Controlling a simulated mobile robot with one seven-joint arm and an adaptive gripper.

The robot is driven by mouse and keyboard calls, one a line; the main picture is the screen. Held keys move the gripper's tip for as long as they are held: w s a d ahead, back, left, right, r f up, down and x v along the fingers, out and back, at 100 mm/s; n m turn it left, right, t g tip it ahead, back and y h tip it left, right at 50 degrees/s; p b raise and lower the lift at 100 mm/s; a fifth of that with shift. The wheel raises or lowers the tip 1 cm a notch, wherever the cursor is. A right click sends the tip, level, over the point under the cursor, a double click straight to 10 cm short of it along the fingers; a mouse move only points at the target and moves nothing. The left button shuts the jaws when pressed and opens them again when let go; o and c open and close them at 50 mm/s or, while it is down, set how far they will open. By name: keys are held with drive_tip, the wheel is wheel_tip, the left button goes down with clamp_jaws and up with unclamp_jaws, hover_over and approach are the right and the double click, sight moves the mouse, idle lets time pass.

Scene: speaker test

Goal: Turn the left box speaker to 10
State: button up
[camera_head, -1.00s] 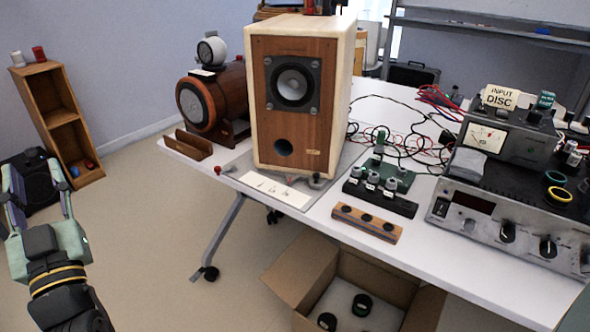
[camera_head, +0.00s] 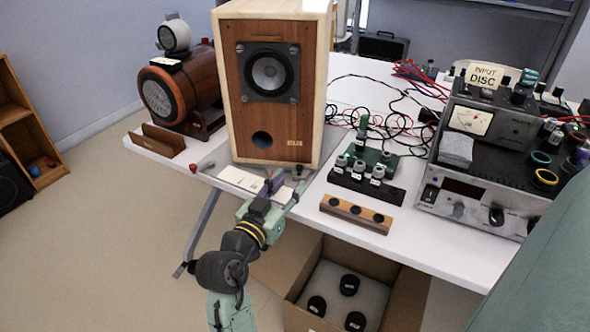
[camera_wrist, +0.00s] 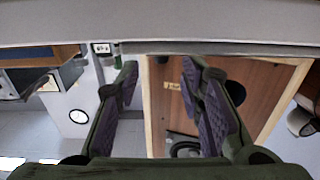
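The wooden box speaker (camera_head: 235,95) stands upright on a grey plate at the table's left part, with a pale cabinet and brown front. A white card with small dark marks (camera_head: 240,180) lies at its foot. The small dial parts seen there earlier are now mostly hidden by my gripper. My gripper (camera_head: 284,180) is just in front of the speaker's lower edge, its fingers apart. In the wrist view the open fingers (camera_wrist: 157,78) point toward the speaker front (camera_wrist: 235,85), which appears upside down.
A barrel-shaped wooden speaker (camera_head: 180,95) stands left behind a wooden holder (camera_head: 158,140). A dark knob block (camera_head: 366,185) and a wooden strip (camera_head: 356,214) lie right of my gripper. An amplifier (camera_head: 470,205) stands farther right. An open carton (camera_head: 400,300) is below the table.

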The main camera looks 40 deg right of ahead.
sight(298, 171)
drive_tip(key=shift+p+x, duration=0.45)
drive_tip(key=shift+x, duration=1.95)
clamp_jaws()
